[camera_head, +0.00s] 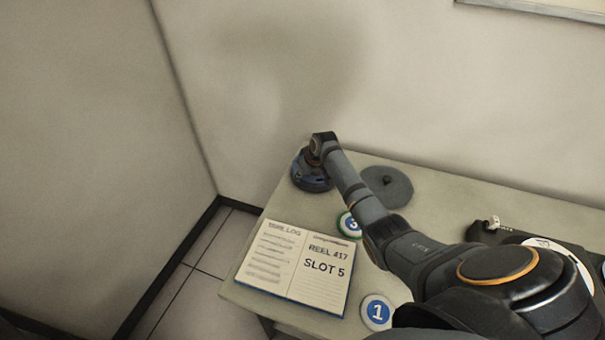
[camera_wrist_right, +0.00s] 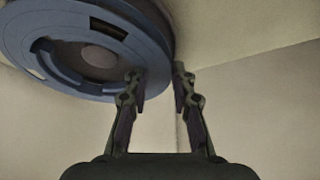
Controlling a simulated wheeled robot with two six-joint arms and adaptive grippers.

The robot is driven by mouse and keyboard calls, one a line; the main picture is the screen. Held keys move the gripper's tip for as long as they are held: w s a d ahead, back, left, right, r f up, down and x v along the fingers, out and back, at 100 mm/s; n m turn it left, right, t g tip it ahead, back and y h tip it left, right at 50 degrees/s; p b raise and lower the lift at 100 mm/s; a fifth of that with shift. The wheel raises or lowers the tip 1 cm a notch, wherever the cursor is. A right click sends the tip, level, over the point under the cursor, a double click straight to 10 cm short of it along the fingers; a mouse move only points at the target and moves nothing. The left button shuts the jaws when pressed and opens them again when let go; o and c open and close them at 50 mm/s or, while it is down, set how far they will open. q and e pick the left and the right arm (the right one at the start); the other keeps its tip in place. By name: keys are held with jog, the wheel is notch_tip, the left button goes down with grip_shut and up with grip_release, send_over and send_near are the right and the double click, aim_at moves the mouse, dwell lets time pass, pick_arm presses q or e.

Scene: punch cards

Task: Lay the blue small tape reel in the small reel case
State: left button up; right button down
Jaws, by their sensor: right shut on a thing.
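The blue small tape reel (camera_wrist_right: 62,55) fills the upper left of the right wrist view. In the head view the blue reel (camera_head: 311,183) is at the table's far left corner, partly covered by my right gripper (camera_head: 313,160). In the wrist view my right gripper (camera_wrist_right: 160,85) is shut on the reel's rim. A dark round shape shows behind the reel; I cannot tell if it is the case, or whether the reel touches it. A round dark grey disc with a knob (camera_head: 395,188), like a lid, lies to the right. My left gripper is out of view.
An open log book (camera_head: 297,268) reading "REEL 417, SLOT 5" lies at the front left. Round number discs, a 1 (camera_head: 377,312) and a partly hidden green-rimmed one (camera_head: 347,226), lie near my arm. A dark device (camera_head: 520,236) with a white disc stands right. Walls are close behind.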

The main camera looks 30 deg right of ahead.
jog(key=shift+r, duration=0.1)
dwell(0.4)
jog(key=shift+f, duration=0.75)
dwell(0.3)
jog(key=shift+r, duration=0.1)
dwell(0.5)
jog(key=shift+f, duration=0.45)
jog(key=c, duration=1)
grip_release()
jog(key=shift+c, duration=0.2)
jog(key=c, duration=0.4)
jog(key=shift+o, duration=0.2)
